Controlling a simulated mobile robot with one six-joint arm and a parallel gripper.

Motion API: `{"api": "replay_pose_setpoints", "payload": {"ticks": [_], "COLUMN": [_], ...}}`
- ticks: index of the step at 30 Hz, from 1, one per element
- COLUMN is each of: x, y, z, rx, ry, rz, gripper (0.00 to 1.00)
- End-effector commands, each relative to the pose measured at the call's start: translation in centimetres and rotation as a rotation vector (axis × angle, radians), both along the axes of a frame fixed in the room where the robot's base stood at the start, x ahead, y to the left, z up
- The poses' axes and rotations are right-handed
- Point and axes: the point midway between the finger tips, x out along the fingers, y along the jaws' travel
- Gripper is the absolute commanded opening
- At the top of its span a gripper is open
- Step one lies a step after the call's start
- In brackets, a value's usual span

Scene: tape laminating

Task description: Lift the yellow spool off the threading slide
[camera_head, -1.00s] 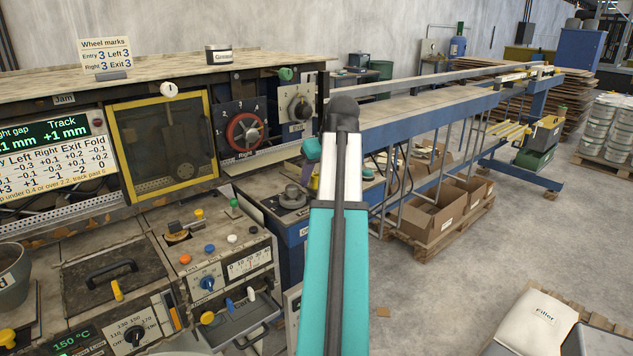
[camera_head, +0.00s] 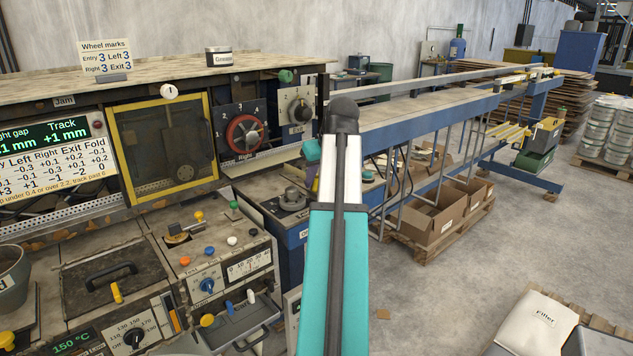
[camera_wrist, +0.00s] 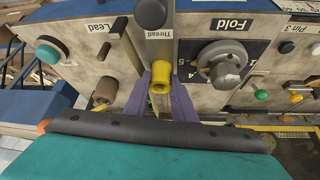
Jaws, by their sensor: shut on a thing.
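In the wrist view, the yellow spool (camera_wrist: 160,77) is between the two purple fingers of my gripper (camera_wrist: 162,92), which is shut on it. The spool lies over the lower end of the grey upright strip labelled Thread (camera_wrist: 159,50), the threading slide. I cannot tell whether the spool still touches the slide.
In the wrist view, the Fold knob (camera_wrist: 222,62) is close right of the spool. A Lead label (camera_wrist: 99,27) and a brownish knob (camera_wrist: 105,90) are at left. In the head view, a yellow-framed window (camera_head: 163,148) and red-ringed dial (camera_head: 245,133) stand left of my arm.

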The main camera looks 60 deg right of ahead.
Motion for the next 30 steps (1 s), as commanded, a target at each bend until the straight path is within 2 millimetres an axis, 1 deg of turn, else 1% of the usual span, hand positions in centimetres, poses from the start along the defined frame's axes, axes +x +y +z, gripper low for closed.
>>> {"api": "replay_pose_setpoints", "payload": {"ticks": [5, 8, 11, 22, 27, 30], "x": [0.0, 0.1, 0.1, 0.0, 0.0, 0.0], "y": [-0.1, -0.1, -0.2, -0.2, -0.2, -0.1], "z": [0.6, 1.4, 2.4, 7.7, 9.2, 9.8], "rx": [-0.001, -0.002, -0.001, -0.002, 0.0, -0.001], "ry": [0.0, -0.001, 0.0, -0.001, 0.0, -0.001], "rz": [0.0, 0.0, 0.0, -0.001, -0.001, -0.001], "gripper": [0.03, 0.03, 0.03, 0.03, 0.03, 0.03]}}
